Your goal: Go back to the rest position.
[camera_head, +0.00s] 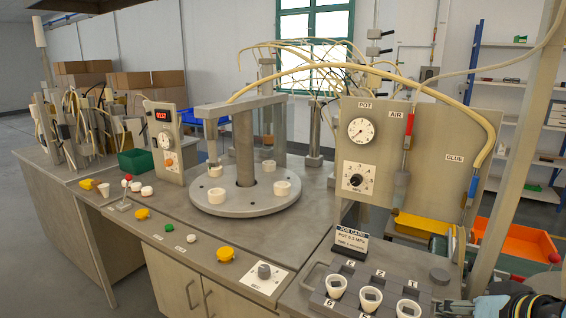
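A dark arm part of mine comes in at the bottom right corner, and my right gripper (458,307) shows only in part beside the block with white cups. Its fingertips are too small and cut off to tell whether they are open or shut, or whether they hold anything. My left gripper is not in view. The grey block (334,303) holds white cups (336,285) in its front row, each with a dark insert. A job card (351,240) stands behind the block.
A round turntable (225,206) with several white sockets stands mid-bench under a press frame. A gauge panel (385,150) with hoses rises at right. Yellow knobs (226,254), a red-tipped lever (127,180) and a green bin (136,161) line the left bench.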

